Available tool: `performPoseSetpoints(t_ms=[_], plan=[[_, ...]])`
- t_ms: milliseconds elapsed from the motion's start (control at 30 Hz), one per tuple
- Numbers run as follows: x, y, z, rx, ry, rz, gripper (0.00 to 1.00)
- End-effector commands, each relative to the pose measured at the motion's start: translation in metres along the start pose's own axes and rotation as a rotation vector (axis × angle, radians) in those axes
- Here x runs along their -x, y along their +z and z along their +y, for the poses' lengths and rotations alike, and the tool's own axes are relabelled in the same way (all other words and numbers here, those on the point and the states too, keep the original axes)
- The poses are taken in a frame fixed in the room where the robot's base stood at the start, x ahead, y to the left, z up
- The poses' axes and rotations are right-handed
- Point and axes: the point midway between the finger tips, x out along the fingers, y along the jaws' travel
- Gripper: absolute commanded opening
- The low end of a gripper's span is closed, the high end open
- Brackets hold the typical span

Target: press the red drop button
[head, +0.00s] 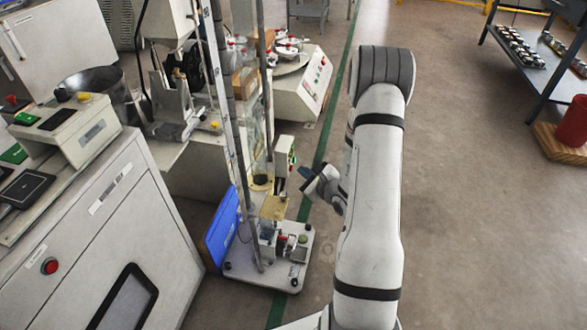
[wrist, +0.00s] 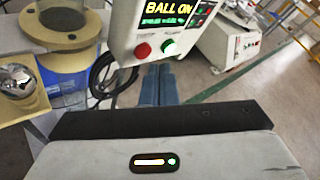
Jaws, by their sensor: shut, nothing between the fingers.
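A red button (wrist: 142,50) sits on the lower left of a pale control box (wrist: 160,30) in the wrist view. A whitish-green button (wrist: 169,48) is right of it, and the display above reads "BALL ON". Contact cannot be told. In the head view my gripper (head: 304,173) is just right of the box.
A steel ball (wrist: 17,80) shows left of a tan cylindrical fixture (wrist: 75,55) in the wrist view. A blue panel (head: 221,230) leans beside the stand's base (head: 265,275). A cabinet at left has another red button (head: 49,266).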

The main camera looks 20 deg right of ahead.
Motion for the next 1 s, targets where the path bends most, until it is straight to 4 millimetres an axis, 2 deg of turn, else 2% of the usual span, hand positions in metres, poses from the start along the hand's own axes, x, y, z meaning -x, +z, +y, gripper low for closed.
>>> performPoseSetpoints(t_ms=[1000], plan=[[-0.0073,0.0049,0.0035,0.0,0.0,0.0,0.0]])
